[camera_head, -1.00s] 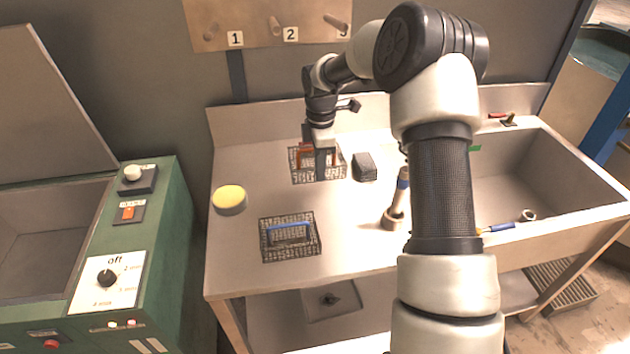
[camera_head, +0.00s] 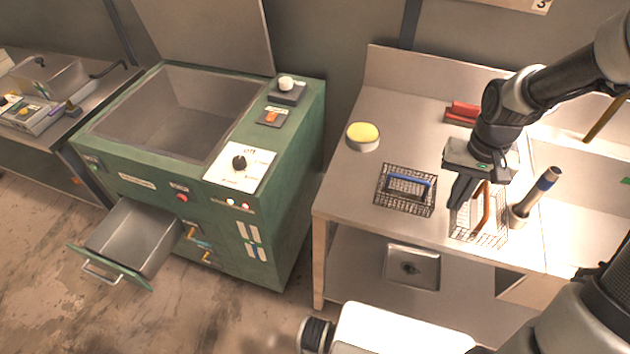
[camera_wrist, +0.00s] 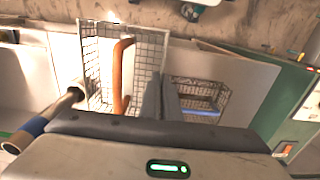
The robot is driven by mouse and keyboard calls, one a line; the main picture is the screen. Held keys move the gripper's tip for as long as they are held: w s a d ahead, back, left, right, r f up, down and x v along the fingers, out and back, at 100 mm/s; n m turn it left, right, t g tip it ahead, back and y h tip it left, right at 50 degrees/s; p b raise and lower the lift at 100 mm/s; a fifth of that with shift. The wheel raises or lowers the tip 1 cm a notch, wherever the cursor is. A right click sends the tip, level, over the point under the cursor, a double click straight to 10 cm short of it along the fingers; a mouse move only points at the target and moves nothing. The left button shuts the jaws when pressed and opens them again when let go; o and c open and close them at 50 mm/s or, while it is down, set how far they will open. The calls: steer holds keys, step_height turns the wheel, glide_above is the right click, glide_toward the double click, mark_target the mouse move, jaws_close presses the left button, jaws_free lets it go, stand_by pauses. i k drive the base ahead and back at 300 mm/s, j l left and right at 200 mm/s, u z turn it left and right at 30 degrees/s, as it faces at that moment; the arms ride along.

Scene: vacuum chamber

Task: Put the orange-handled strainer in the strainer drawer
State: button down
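The orange-handled strainer (camera_head: 478,228) is a wire basket with an arched orange handle. It is up off the table, in front of my gripper (camera_head: 463,194). In the wrist view the strainer (camera_wrist: 100,55) is large, with its handle just left of my close-set fingers (camera_wrist: 162,88). My gripper seems shut on it; the exact contact is hidden. An open metal drawer (camera_head: 112,262) with a green front sticks out low from the green machine (camera_head: 292,150) at left. It looks empty.
A blue-handled strainer (camera_head: 392,204) stands on the table (camera_head: 350,195), beside a yellow-topped round sponge (camera_head: 363,137). A red object (camera_head: 461,113) lies behind. The floor before the drawer is clear.

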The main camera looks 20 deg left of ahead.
mark_target(135, 249)
steer(key=k+j+u, duration=0.1)
steer(key=k+u, duration=0.3)
steer(key=k, duration=0.15)
steer(key=j+u, duration=0.1)
steer(key=u, duration=1.45)
steer(key=i+j+u, duration=0.15)
steer(key=i, duration=0.4)
steer(key=i+j+u, duration=0.15)
steer(key=i, duration=0.4)
steer(key=i+j, duration=0.15)
steer(key=i, duration=0.2)
steer(key=i+j, duration=0.1)
steer(key=i, duration=0.25)
